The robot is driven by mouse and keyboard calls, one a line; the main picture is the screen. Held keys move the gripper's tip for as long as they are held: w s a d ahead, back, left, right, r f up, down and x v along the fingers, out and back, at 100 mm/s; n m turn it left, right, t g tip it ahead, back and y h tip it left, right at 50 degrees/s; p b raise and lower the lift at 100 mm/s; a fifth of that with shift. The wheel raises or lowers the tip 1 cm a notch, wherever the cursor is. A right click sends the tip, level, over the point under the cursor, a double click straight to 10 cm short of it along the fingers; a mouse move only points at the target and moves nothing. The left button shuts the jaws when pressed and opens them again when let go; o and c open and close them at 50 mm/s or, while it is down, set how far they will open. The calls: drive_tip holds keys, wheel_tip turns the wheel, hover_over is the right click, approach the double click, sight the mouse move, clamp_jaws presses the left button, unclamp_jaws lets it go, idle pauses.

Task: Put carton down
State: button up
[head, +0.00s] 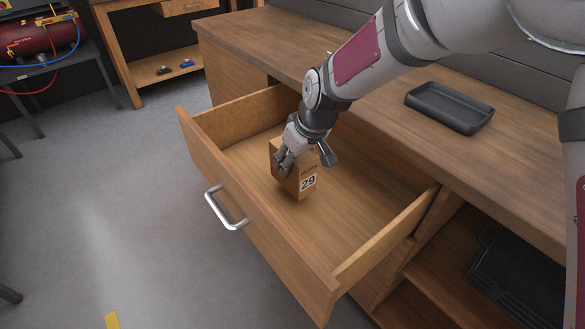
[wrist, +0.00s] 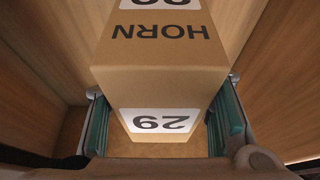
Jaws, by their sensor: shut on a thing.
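The carton (head: 300,183) is a small brown box with a white "29" label, inside the open wooden drawer (head: 262,237). In the wrist view the carton (wrist: 160,75) fills the middle and shows the word "HORN" and a "29" label. My gripper (head: 297,163) is shut on the carton from above, with one finger on either side; the fingers also show in the wrist view (wrist: 160,128). The carton is upright or slightly tilted, at or just above the drawer floor. I cannot tell whether its underside touches the floor.
The drawer has a metal handle (head: 226,208) and bare floor to the right of the carton. A black tray (head: 449,107) lies on the workbench top (head: 380,110). A dark case (head: 515,270) sits on the shelf below. A red compressor (head: 38,38) stands at far left.

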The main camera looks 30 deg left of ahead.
sight(305, 157)
drive_tip(key=shift+w+a, duration=0.2)
drive_tip(key=shift+a, duration=0.1)
drive_tip(key=shift+f+b, duration=0.35)
drive_tip(key=shift+f, duration=1.4)
drive_tip(key=shift+f, duration=0.1)
drive_tip(key=o, duration=1.3)
drive_tip(key=shift+f, duration=0.1)
drive_tip(key=shift+r, duration=0.3)
drive_tip(key=p+v, duration=0.1)
drive_tip(key=v, duration=1)
drive_tip(key=shift+r+p, duration=0.1)
drive_tip(key=shift+p, duration=0.2)
drive_tip(key=shift+d+r, duration=0.2)
drive_tip(key=shift+r, duration=0.1)
